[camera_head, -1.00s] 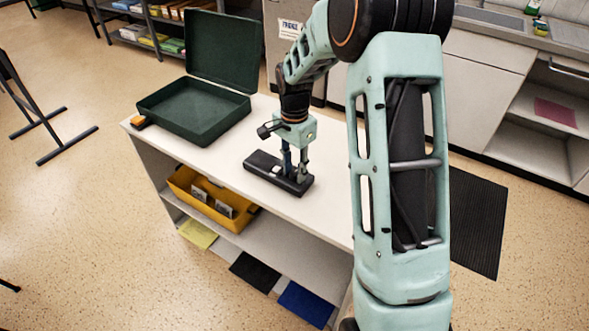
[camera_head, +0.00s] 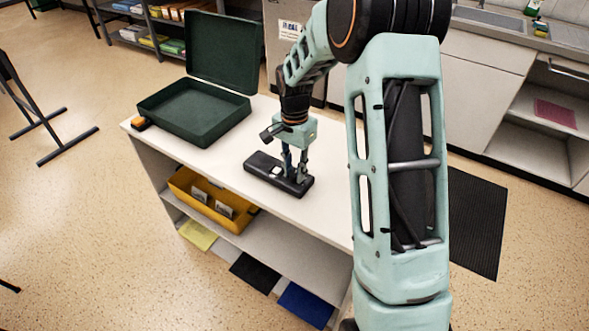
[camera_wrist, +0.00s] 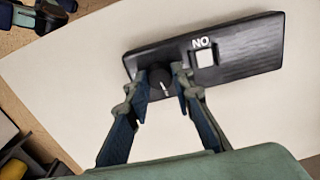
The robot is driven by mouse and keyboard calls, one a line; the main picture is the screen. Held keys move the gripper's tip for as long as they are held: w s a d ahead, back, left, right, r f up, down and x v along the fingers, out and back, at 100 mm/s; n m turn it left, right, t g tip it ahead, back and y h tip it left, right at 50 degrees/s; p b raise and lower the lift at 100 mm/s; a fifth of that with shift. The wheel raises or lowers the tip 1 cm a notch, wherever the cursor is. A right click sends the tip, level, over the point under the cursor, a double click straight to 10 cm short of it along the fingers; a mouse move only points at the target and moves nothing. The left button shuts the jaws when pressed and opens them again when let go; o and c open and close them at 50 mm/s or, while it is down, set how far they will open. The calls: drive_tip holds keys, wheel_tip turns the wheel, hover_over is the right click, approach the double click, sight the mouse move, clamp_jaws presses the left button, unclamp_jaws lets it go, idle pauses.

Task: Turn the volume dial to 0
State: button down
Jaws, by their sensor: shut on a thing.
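A black control box (camera_head: 262,166) lies flat on the white top of a low shelf unit. In the wrist view the box (camera_wrist: 250,62) shows a square white button (camera_wrist: 205,58) with the letters "NO" beside it. To the left of the button is a round black dial (camera_wrist: 160,80) with a white pointer mark, which points toward the lower edge of the box. My gripper (camera_wrist: 162,84) is shut on the dial, one finger on each side of it. In the head view my gripper (camera_head: 296,170) points straight down onto the box, and the dial is hidden there.
An open dark green case (camera_head: 205,115) stands on the same top (camera_head: 225,160), left of the box. A small orange-and-black item (camera_head: 138,123) lies at the left corner. A yellow bin (camera_head: 190,196) sits on the shelf below. The top around the box is clear.

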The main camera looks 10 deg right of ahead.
drive_tip(key=n, duration=0.4)
drive_tip(key=shift+p, duration=0.4)
drive_tip(key=n, duration=0.5)
drive_tip(key=shift+p, duration=0.4)
drive_tip(key=n+p, duration=0.1)
drive_tip(key=n, duration=0.3)
drive_tip(key=shift+n+p, duration=0.55)
drive_tip(key=shift+n, duration=1.95)
drive_tip(key=c, duration=2)
unclamp_jaws()
drive_tip(key=shift+o, duration=0.2)
